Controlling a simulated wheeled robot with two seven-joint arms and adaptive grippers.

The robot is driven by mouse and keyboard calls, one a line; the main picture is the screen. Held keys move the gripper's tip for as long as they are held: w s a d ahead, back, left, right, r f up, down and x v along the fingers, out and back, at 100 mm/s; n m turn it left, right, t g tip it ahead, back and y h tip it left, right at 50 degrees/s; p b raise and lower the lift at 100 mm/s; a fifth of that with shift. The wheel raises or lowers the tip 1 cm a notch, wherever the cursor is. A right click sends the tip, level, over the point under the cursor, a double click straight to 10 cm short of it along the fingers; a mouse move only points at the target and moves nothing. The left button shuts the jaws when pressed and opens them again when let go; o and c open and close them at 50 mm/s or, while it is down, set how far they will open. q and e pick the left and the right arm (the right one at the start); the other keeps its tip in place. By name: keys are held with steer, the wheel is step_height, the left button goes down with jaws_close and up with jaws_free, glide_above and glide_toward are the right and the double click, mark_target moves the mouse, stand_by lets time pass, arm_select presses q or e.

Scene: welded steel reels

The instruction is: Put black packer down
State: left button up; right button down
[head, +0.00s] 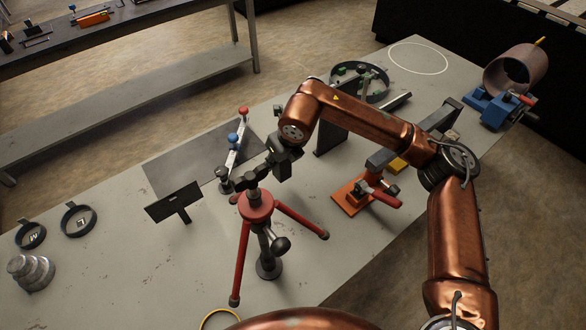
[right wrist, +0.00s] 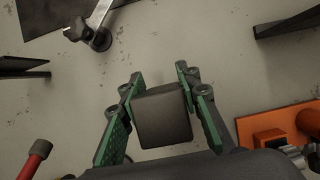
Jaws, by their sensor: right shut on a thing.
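The black packer (right wrist: 163,118) is a dark block between the green-sided fingers of my right gripper (right wrist: 165,90). The gripper is shut on it, with a finger on either side. In the head view my right gripper (head: 284,160) is dark and points down over the grey table, just right of the red tripod's top. The packer is hard to tell apart from the dark gripper there. The gap between packer and tabletop is not clear. My left gripper is not in view.
A red tripod stand (head: 257,207) stands close left of my right gripper. An orange-based clamp (head: 352,197) and a dark upright plate (head: 331,137) lie to the right. A barred fixture (head: 237,137) stands on a dark sheet (head: 185,160). Bare table (right wrist: 225,45) shows around the gripper.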

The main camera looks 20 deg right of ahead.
steer(key=w+d+f+b, duration=0.1)
steer(key=w+d+f, duration=0.1)
steer(key=w+f, duration=0.1)
steer(key=w+d+f+b, duration=0.1)
steer(key=w+d+f, duration=0.1)
steer(key=w+d, duration=0.1)
steer(key=w+d+f+b, duration=0.1)
steer(key=w+d+f, duration=0.2)
steer(key=shift+w+f, duration=0.3)
steer(key=shift+f, duration=0.05)
steer(key=f, duration=0.1)
steer(key=f+b, duration=0.1)
steer(key=f, duration=0.1)
steer(key=shift+w+d+f, duration=0.3)
steer(key=shift+f, duration=0.3)
steer(key=shift+r, duration=0.2)
steer(key=shift+f, duration=0.2)
steer(key=c, duration=1.8)
jaws_free()
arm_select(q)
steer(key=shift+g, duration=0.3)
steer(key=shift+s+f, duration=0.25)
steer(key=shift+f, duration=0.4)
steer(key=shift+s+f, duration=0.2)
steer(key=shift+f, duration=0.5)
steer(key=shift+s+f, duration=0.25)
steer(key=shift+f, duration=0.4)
arm_select(e)
steer(key=o, duration=0.4)
steer(key=shift+r, duration=0.15)
